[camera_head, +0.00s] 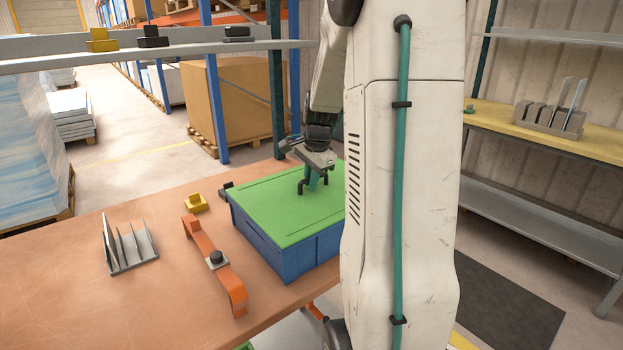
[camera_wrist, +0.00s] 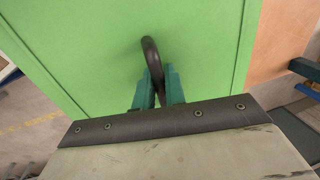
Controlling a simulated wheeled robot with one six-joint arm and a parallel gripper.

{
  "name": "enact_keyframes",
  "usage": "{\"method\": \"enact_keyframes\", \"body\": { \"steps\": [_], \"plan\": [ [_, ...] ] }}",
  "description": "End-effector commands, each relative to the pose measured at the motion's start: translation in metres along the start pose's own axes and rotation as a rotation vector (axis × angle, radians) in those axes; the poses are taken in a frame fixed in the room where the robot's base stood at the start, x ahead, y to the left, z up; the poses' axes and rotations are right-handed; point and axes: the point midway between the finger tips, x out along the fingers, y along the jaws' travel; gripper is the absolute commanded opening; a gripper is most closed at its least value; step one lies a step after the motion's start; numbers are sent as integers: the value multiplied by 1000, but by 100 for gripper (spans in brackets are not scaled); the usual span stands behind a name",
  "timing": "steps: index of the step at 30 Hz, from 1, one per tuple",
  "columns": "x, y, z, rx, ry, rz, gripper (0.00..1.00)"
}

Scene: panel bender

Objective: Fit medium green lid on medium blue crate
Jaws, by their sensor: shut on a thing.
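The green lid (camera_head: 285,208) lies over the top of the blue crate (camera_head: 290,258) on the copper-brown table in the head view. From here its edges look close to the crate's rim; I cannot tell whether it is fully seated. My gripper (camera_head: 309,186) is above the lid's middle. In the wrist view my gripper (camera_wrist: 158,92) is shut on the lid's black loop handle (camera_wrist: 151,55), with the green lid surface (camera_wrist: 90,50) filling much of the picture. The crate's right end is hidden behind my arm column.
On the table (camera_head: 165,290) are a grey slotted rack (camera_head: 130,246), an orange bracket-like bar (camera_head: 214,262) and a small yellow block (camera_head: 196,202) left of the crate. A grey shelf (camera_head: 190,49) with small blocks runs above the table's back. A yellow-topped bench (camera_head: 540,135) stands at the right.

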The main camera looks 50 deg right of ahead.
Motion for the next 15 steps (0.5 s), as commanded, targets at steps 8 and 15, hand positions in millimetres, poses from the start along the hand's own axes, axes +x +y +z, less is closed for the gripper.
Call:
{"method": "enact_keyframes", "body": {
  "steps": [8, 15],
  "plan": [
    [0, 0, 0, 0, 0, 0, 38],
    [-3, 0, 0, 0, 0, -1, 38]
  ]
}}
